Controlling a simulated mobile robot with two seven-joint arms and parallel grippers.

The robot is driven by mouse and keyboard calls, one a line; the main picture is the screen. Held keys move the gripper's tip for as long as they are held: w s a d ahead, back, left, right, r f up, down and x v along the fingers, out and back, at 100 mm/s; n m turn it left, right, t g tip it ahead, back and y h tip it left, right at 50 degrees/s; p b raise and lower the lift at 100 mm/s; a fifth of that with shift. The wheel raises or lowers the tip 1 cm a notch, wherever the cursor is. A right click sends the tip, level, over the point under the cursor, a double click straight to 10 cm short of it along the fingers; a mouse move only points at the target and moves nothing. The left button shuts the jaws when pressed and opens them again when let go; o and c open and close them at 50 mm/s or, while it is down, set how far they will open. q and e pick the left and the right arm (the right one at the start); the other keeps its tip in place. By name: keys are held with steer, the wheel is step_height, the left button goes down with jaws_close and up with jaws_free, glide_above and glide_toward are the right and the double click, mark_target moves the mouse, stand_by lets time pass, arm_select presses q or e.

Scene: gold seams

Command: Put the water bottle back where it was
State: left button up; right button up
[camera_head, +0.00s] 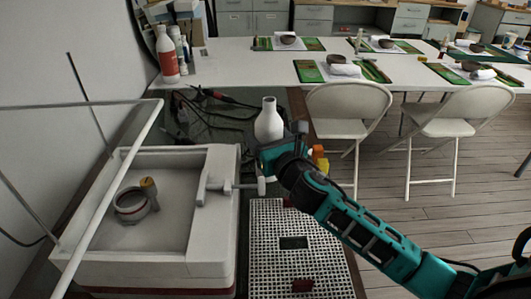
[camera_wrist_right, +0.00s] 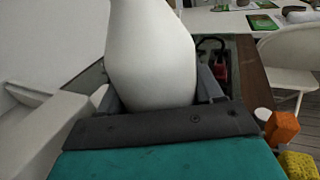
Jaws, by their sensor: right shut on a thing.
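A plain white bottle (camera_head: 269,122) with a narrow neck stands upright in my right gripper (camera_head: 277,143), above the area just behind the sink and the perforated mat. In the right wrist view the bottle (camera_wrist_right: 152,50) fills the space between the two dark fingers (camera_wrist_right: 160,94), which press on its sides. Its base is hidden behind the gripper, so I cannot tell whether it touches a surface. My left gripper is not in view.
A white sink (camera_head: 225,165) with a tap (camera_head: 222,186) and a small round pot is at left. The perforated mat (camera_head: 290,265) lies beside it. Dark cables (camera_head: 205,112) lie behind. A red-and-white bottle (camera_head: 167,55) stands on the white table (camera_head: 230,65). Orange and yellow blocks (camera_wrist_right: 282,128) are right of the gripper.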

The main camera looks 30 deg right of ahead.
steer(key=shift+f+b, duration=0.8)
steer(key=shift+f, duration=1.1)
steer(key=shift+f, duration=0.1)
steer(key=shift+f, duration=0.15)
steer(key=o, duration=1.2)
steer(key=shift+r, duration=0.3)
steer(key=shift+s+f, duration=0.15)
steer(key=shift+s, duration=0.2)
steer(key=s, duration=1.1)
steer(key=shift+s+a, duration=0.15)
steer(key=shift+a, duration=0.2)
